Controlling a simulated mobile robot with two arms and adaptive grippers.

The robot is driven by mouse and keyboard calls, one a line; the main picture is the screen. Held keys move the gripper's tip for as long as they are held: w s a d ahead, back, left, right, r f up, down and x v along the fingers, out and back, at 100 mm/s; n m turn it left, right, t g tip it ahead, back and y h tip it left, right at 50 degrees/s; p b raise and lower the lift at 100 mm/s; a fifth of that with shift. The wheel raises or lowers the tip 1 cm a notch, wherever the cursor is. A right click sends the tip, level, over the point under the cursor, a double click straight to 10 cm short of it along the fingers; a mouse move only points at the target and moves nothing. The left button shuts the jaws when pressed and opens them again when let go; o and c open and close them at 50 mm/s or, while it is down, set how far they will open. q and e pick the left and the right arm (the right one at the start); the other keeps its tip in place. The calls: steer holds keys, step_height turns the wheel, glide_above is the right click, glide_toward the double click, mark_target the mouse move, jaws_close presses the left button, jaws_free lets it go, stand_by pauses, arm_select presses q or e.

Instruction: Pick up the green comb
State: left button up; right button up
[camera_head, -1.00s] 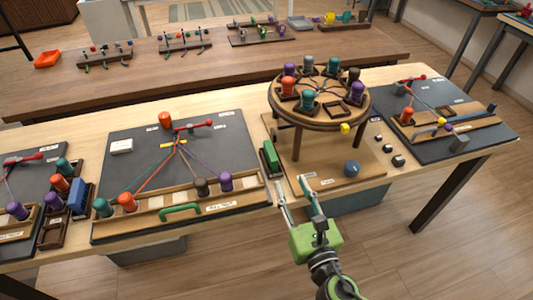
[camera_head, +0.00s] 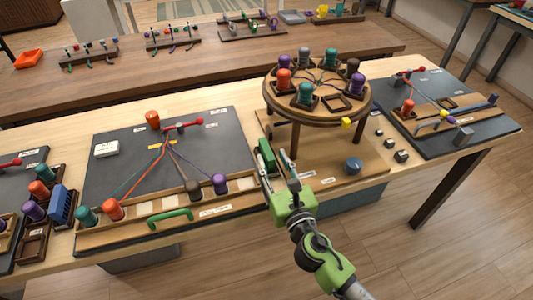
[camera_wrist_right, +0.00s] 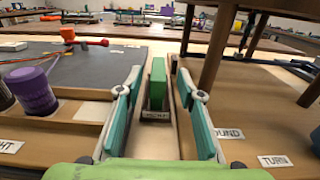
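The green comb (camera_head: 266,153) stands upright in a small dark holder on the table, left of the round braiding stand. In the right wrist view the green comb (camera_wrist_right: 157,80) is straight ahead, with a label on the front of its holder. My right gripper (camera_head: 278,172) is open and empty, just in front of the comb on the near side. In the right wrist view its two teal fingers (camera_wrist_right: 160,95) are spread, one to each side of the comb's line. I see no contact with the comb. My left gripper is not in view.
The round wooden stand (camera_head: 318,116) with several bobbins rises close to the right of the comb. A dark board (camera_head: 130,160) with cords and a wooden rail lies to the left. A blue comb (camera_head: 60,206) stands at the far left.

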mark_target(267, 148)
steer(key=x, duration=0.5)
steer(key=shift+w+a+f, duration=0.1)
steer(key=shift+a, duration=0.05)
jaws_close()
